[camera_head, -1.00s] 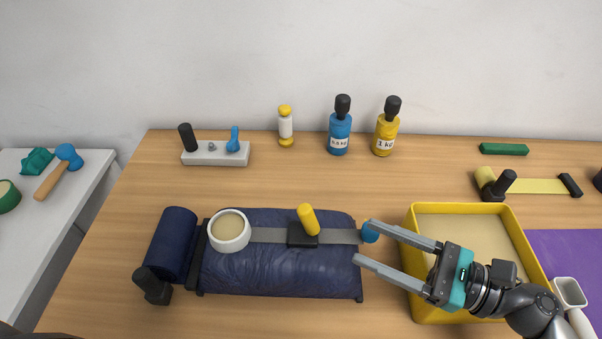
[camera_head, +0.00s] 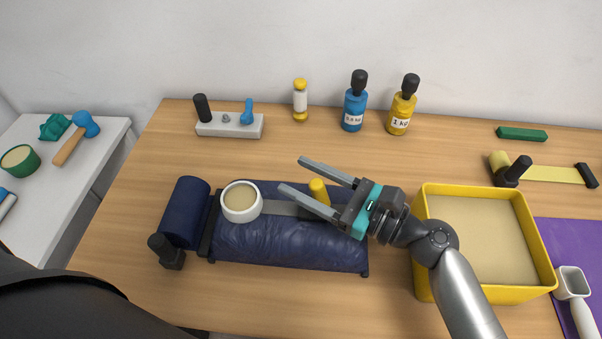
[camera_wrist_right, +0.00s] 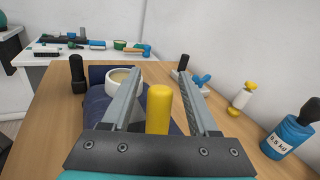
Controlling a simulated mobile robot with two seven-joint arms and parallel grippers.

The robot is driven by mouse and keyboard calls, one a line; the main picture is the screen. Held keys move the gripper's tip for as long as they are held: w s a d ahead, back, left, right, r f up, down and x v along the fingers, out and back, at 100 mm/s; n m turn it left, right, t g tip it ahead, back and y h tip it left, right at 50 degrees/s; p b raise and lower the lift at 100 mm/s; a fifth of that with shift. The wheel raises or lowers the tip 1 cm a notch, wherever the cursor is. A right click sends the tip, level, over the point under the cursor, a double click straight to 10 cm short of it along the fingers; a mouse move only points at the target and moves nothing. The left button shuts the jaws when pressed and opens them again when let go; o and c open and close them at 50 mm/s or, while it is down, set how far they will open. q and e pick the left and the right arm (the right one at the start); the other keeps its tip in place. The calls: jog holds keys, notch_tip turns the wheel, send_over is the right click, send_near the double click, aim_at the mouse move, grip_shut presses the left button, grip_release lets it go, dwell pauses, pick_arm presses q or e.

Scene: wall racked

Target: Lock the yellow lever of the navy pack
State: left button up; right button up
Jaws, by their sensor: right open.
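The navy pack (camera_head: 290,245) lies on the wooden table with a grey strap across it. Its yellow lever (camera_head: 318,190) stands up near the strap's right part, and its base is hidden by my right gripper. My right gripper (camera_head: 295,176) is open and empty above the pack, pointing left. In the right wrist view the yellow lever (camera_wrist_right: 159,108) shows between the two fingers, close to the palm; I cannot tell whether they touch. The navy pack (camera_wrist_right: 97,110) also shows there beyond the left finger. My left gripper is not in view.
A white bowl (camera_head: 241,215) stands on the pack's left part. A navy roll (camera_head: 185,212) and a black-handled clamp (camera_head: 166,252) are left of it. A yellow tray (camera_head: 422,290) stands at right. Blue (camera_head: 354,115) and yellow (camera_head: 400,118) bottles stand behind.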

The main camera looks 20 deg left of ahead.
jog(key=shift+a, duration=0.4)
jog(key=shift+c, duration=0.2)
grip_shut()
